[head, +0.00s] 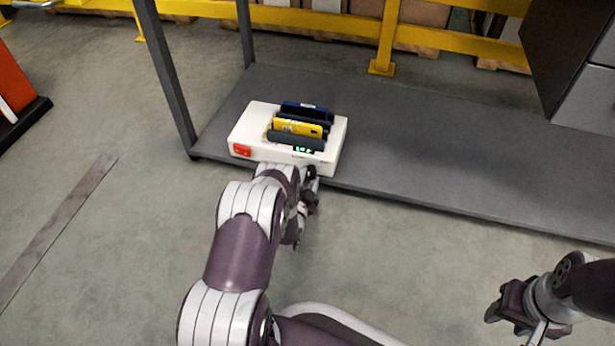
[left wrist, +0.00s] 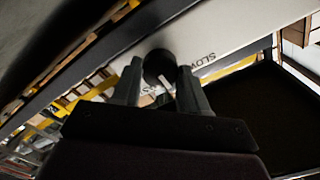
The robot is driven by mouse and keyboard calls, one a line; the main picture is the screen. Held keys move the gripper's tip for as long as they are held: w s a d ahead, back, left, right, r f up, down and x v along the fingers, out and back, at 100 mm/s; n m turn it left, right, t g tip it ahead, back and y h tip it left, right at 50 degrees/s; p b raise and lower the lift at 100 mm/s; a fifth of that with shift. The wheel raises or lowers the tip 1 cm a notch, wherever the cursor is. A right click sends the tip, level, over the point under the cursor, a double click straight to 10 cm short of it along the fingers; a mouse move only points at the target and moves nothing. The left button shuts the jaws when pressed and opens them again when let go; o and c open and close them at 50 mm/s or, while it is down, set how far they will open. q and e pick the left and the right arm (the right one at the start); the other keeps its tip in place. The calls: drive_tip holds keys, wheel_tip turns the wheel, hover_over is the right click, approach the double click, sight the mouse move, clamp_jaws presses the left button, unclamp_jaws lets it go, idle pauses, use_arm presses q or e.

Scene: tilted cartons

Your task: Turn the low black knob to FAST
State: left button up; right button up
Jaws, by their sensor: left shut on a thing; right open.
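The white device (head: 240,140) sits on the low grey shelf, with a red switch (head: 241,150) and a green display (head: 304,150) on its front side. The black knob (left wrist: 158,66) is on its white face in the left wrist view, with the word SLOW (left wrist: 203,60) to its right. Other lettering below the knob is partly hidden by my fingers. My left gripper (left wrist: 157,88) is shut on the knob, one finger on each side. In the head view my left arm partly covers the device's front. My right gripper (head: 507,312) is open and empty at the lower right.
Blue, yellow and dark blocks (head: 298,127) stand in the top of the device. The grey shelf (head: 440,165) is bare to its right. A dark upright (head: 168,75) stands at its left, and a grey cabinet (head: 575,70) hangs over the far right.

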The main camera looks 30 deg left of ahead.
use_arm(q)
drive_tip(key=m+p, duration=0.1)
drive_tip(key=m, duration=0.3)
drive_tip(key=shift+m, duration=0.3)
drive_tip(key=m, duration=0.4)
drive_tip(key=shift+m+p, duration=0.3)
drive_tip(key=shift+p, duration=0.05)
drive_tip(key=o, duration=1.1)
drive_tip(key=shift+c, duration=0.2)
drive_tip(key=p+v, duration=0.6)
drive_tip(key=v, duration=0.6)
drive_tip(key=shift+s+p, duration=0.4)
